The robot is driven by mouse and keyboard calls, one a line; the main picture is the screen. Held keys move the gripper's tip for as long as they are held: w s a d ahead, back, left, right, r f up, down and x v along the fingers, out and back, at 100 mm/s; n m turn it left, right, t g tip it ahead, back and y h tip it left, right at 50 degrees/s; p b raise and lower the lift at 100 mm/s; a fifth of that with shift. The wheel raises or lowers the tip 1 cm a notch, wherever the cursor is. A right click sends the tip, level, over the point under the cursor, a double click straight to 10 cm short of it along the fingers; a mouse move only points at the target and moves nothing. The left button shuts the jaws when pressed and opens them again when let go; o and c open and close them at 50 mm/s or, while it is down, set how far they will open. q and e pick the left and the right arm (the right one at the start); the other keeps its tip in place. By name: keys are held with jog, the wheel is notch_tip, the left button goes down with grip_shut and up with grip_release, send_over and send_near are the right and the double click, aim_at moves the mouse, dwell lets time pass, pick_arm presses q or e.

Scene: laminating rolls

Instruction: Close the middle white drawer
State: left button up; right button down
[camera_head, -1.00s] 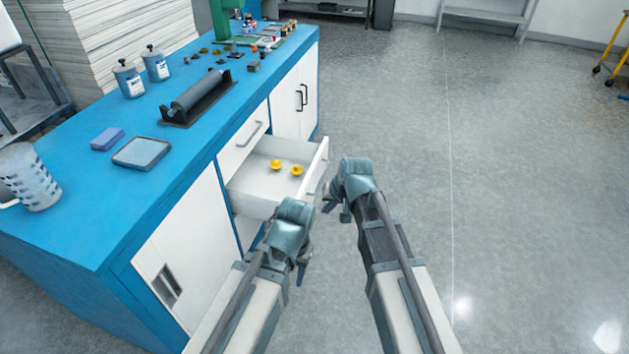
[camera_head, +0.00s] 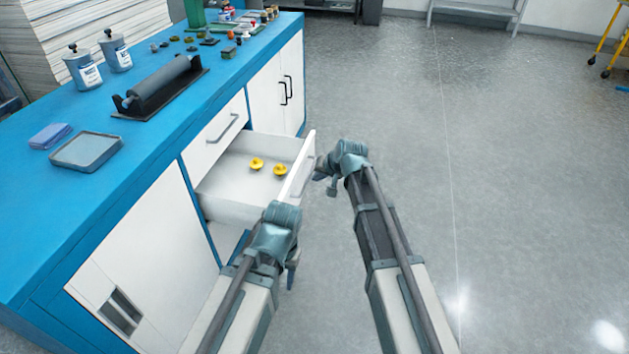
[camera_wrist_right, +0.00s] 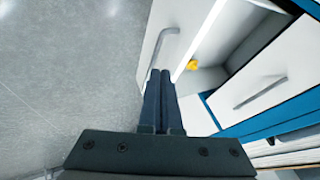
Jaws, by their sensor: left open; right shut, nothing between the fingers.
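The middle white drawer (camera_head: 222,207) is pulled out of the blue-topped cabinet. Two yellow knob-like pieces (camera_head: 268,167) lie inside it. Its front panel (camera_head: 300,168) carries a grey handle, which also shows in the right wrist view (camera_wrist_right: 164,40). My right gripper (camera_head: 321,177) is at the outer face of this front, near the handle. In the right wrist view its fingers (camera_wrist_right: 160,74) are shut and empty, with tips over the drawer front; I cannot tell if they touch. My left gripper (camera_head: 292,272) is open and empty, lower, in front of the cabinet near the drawer's near side.
A closed drawer (camera_head: 214,135) sits above the open one. Cabinet doors (camera_head: 275,92) stand beyond. The floor (camera_head: 480,180) to the right is clear.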

aim_at(293, 184)
jog(key=w+a+f+b, duration=0.1)
jog(key=f, duration=0.1)
jog(key=w+a+f+b, duration=0.3)
jog(key=a+f, duration=0.1)
jog(key=shift+w+b, duration=0.25)
jog(key=shift+b, duration=0.1)
pick_arm(q)
jog(key=shift+f, duration=2.9)
pick_arm(e)
jog(key=shift+w+a, duration=0.15)
jog(key=shift+a, duration=0.5)
